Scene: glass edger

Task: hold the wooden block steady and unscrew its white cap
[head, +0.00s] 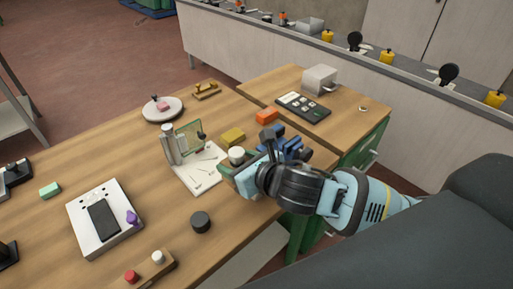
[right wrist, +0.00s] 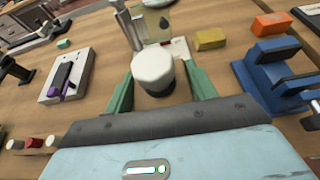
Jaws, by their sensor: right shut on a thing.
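My left gripper is not in view.
A white stand with a clear green plate (head: 189,137) is close left of the cap. A yellow block (head: 232,137), an orange block (head: 266,117) and a blue holder (head: 291,148) lie behind and right.

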